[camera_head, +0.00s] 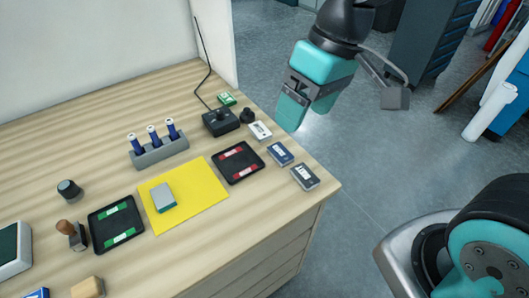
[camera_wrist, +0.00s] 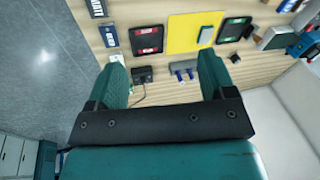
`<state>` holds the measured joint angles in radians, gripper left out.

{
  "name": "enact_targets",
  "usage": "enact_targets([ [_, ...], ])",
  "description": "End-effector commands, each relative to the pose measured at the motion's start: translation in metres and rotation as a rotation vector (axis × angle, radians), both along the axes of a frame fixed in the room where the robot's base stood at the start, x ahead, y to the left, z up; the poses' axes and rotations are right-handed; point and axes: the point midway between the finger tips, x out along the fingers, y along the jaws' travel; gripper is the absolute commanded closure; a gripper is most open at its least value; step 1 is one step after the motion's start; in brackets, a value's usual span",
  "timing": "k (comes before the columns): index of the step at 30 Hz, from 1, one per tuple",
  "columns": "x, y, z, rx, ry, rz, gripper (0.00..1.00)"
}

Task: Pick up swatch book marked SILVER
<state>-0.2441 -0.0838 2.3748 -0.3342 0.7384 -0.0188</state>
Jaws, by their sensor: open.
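Three small swatch books lie in a row along the table's right side in the head view: a white-topped one (camera_head: 260,131), a blue one (camera_head: 280,154) and a dark grey one (camera_head: 305,177) nearest the corner. Their labels are too small to read, so I cannot tell which is marked SILVER. My gripper (camera_head: 308,110) is open and empty, above and beyond the table's right edge, apart from the books.
A black tray with red labels (camera_head: 239,162) lies left of the books. A yellow sheet (camera_head: 210,189) bears a grey-and-green block. A black device with a cable (camera_head: 221,122) and a rack of blue bottles (camera_head: 160,151) stand further back.

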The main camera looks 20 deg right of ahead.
Motion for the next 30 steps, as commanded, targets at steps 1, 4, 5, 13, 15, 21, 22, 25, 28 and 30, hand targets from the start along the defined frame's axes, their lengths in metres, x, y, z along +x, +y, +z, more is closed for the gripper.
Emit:
enact_targets([
  [1,0.029,-0.002,-0.016,-0.039,0.015,-0.031,0.23],
  [4,0.078,-0.009,-0.041,-0.111,0.026,-0.089,0.23],
  [5,0.091,-0.011,-0.049,-0.132,0.029,-0.104,0.23],
  [13,0.156,-0.029,-0.099,-0.248,0.046,-0.196,0.23],
  [15,0.159,-0.031,-0.107,-0.256,0.05,-0.202,0.23],
  [21,0.159,-0.033,-0.146,-0.258,0.054,-0.204,0.23],
  [22,0.159,-0.033,-0.153,-0.259,0.054,-0.204,0.23],
  [25,0.159,-0.033,-0.176,-0.258,0.054,-0.205,0.23],
  [28,0.159,-0.033,-0.196,-0.258,0.052,-0.206,0.23],
  [30,0.16,-0.033,-0.207,-0.257,0.05,-0.205,0.23],
])
